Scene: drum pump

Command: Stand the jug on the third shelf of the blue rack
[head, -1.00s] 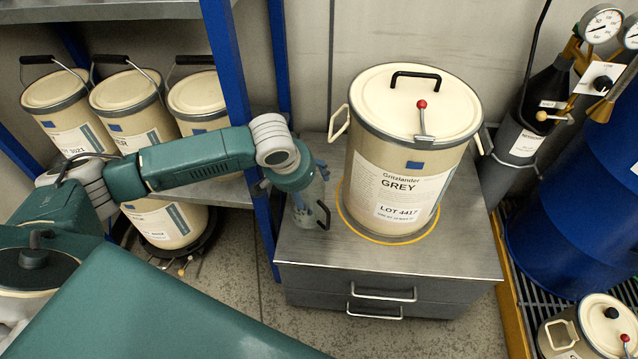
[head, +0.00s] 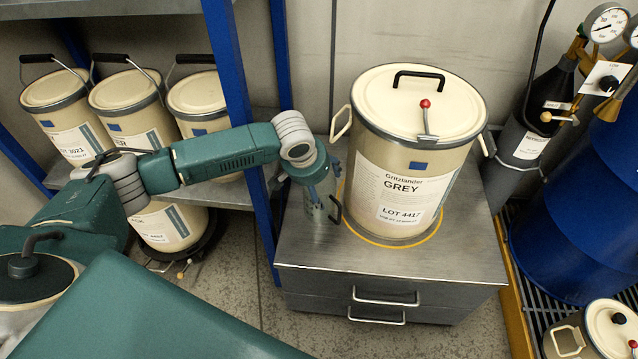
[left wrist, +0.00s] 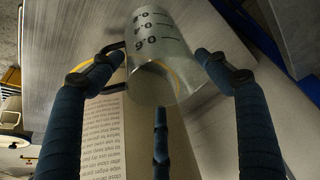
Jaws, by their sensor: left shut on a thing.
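The jug (head: 320,217) is a clear measuring jug with a dark handle. In the head view it is beside the large cream GREY drum, over the left part of the grey cabinet top; I cannot tell whether it touches that top. My left gripper (head: 319,190) is shut on it from above. In the left wrist view the jug (left wrist: 165,45) shows dark graduation marks and lies between the blue fingers (left wrist: 158,72). The blue rack (head: 233,110) stands to the left, with cream pails on its shelves. My right gripper is out of view.
The GREY drum (head: 400,215) stands on the cabinet (head: 390,258) close to the jug's right. A rack post (head: 262,215) stands just left of the cabinet. Several pails (head: 127,105) fill much of the visible middle shelf. A gas cylinder and blue barrel (head: 575,200) are at right.

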